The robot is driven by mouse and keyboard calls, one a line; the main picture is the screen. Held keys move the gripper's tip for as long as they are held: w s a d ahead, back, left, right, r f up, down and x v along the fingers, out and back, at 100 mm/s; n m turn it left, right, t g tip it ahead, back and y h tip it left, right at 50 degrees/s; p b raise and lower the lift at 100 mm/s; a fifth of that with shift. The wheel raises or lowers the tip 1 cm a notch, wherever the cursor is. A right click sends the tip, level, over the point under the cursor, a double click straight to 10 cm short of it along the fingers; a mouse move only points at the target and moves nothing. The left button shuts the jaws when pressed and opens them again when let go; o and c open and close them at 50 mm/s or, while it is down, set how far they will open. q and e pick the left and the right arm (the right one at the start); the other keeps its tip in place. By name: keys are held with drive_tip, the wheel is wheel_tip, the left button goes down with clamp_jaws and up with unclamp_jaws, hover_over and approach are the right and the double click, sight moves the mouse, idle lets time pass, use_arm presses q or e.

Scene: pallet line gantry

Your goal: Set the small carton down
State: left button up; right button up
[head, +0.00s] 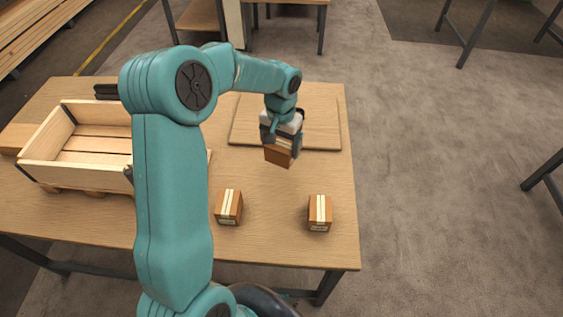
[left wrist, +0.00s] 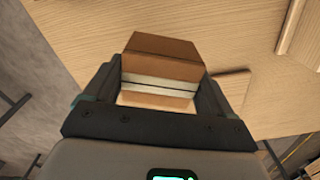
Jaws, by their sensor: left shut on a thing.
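A small brown carton (head: 279,153) with pale tape is held in my left gripper (head: 281,138), tilted, above the table near the front edge of a flat wooden board (head: 318,127). In the left wrist view the carton (left wrist: 163,57) sits between the two dark fingers of the left gripper (left wrist: 160,90), which are shut on it. Two similar small cartons stand on the table, one at the middle (head: 229,206) and one nearer the right edge (head: 320,212). Whether the held carton touches anything beneath is not clear. My right gripper is not in view.
The wooden table (head: 270,245) has bare room between the board and the two standing cartons. A slatted wooden crate (head: 85,181) stands at the left, partly hidden by my arm. The table's right edge (head: 352,200) is close to the right carton.

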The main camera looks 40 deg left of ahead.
sight(282, 143)
use_arm(q)
wheel_tip(282, 143, down, 8)
drive_tip(key=shift+w+r, duration=0.1)
drive_tip(key=shift+w, duration=0.05)
drive_tip(key=shift+d, duration=0.1)
drive_tip(key=shift+f+b, duration=0.2)
drive_tip(key=shift+b, duration=0.25)
drive_tip(key=o, duration=1.1)
drive_tip(key=shift+r+p, duration=0.3)
drive_tip(key=shift+r, duration=0.2)
wheel_tip(282, 143, up, 12)
drive_tip(key=shift+f+p, duration=0.25)
drive_tip(key=shift+p, duration=0.2)
